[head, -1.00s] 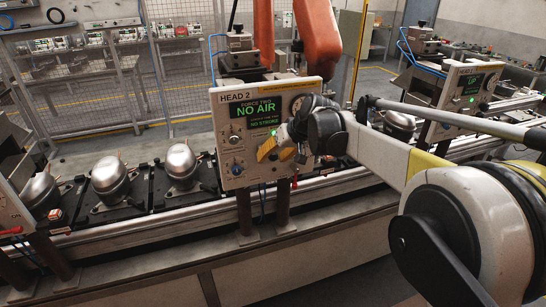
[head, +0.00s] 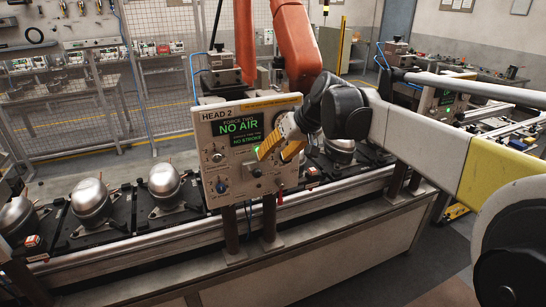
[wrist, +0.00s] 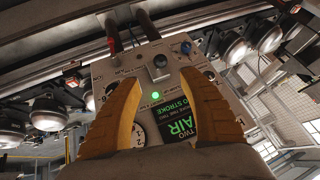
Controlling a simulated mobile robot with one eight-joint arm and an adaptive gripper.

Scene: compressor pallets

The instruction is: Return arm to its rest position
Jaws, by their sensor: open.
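My gripper (head: 275,157) is at the end of my outstretched arm, in front of the lower right part of the HEAD 2 control panel (head: 205,143). Its two yellow fingers are spread apart with nothing between them. In the wrist view the open fingers (wrist: 158,80) frame the panel (wrist: 110,70), which appears turned over, with a lit green button (wrist: 155,96) between them. The gap between fingertips and panel is hard to judge. The panel screen (head: 240,130) reads "NO AIR" and "NO STROKE".
Silver compressors (head: 90,200) stand on black pallets along the conveyor (head: 150,243). An orange robot arm (head: 298,50) rises behind the panel. Another panel (head: 445,112) stands to the right, partly behind my arm. Grey floor (head: 385,275) is open in front of the line.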

